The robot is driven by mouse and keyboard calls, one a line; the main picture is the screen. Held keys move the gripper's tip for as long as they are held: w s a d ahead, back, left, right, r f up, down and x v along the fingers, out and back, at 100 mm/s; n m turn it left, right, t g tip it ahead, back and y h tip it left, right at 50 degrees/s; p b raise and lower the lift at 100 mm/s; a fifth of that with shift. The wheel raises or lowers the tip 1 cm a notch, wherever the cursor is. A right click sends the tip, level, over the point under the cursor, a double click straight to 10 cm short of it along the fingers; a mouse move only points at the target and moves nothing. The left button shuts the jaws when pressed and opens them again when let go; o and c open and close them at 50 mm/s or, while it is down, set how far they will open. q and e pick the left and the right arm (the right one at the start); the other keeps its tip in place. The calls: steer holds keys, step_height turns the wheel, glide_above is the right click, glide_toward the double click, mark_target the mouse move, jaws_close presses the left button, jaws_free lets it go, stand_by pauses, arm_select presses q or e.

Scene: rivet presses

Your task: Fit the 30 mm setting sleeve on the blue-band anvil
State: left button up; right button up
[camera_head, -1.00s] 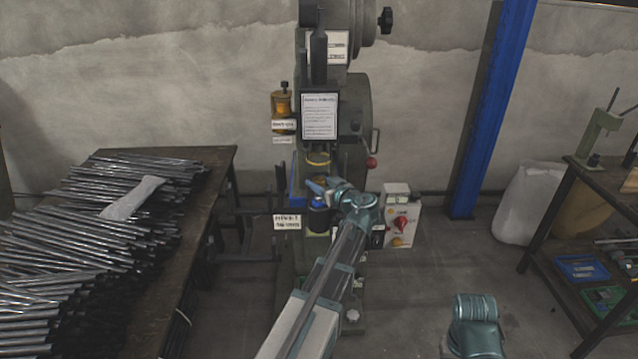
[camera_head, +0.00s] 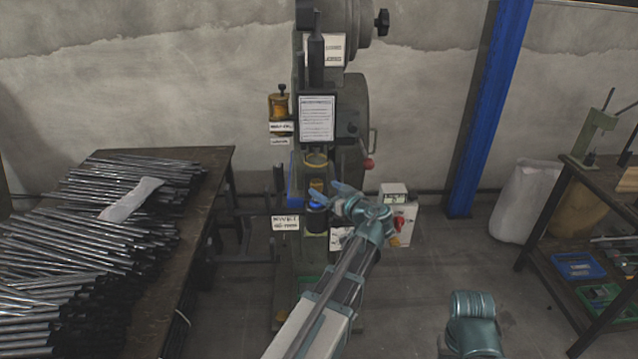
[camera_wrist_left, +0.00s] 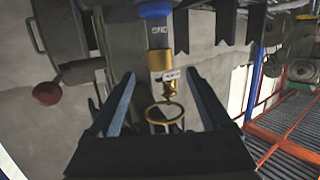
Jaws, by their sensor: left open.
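The press's post with a blue band (camera_head: 317,207) stands in the middle of the head view. In the wrist view the blue band (camera_wrist_left: 155,10) is at the top, with a grey lettered part beside it. A brass-coloured sleeve (camera_wrist_left: 160,62) is in line with that post, appearing to sit on its end; how far it is seated I cannot tell. It also shows in the head view (camera_head: 316,184). My left gripper (camera_head: 331,191) is open at the post's right. In the wrist view its fingers (camera_wrist_left: 162,100) are apart, with nothing held between them. My right gripper is out of view.
A brass ring (camera_head: 316,160) is on the press above the sleeve. A control box (camera_head: 399,212) stands right of the press. A table with metal rods (camera_head: 90,235) is at left, a shelf bench (camera_head: 590,180) at right. A blue column (camera_head: 490,110) stands behind.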

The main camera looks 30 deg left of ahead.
arm_select(q)
steer(key=p+v, duration=0.1)
steer(key=v, duration=0.7)
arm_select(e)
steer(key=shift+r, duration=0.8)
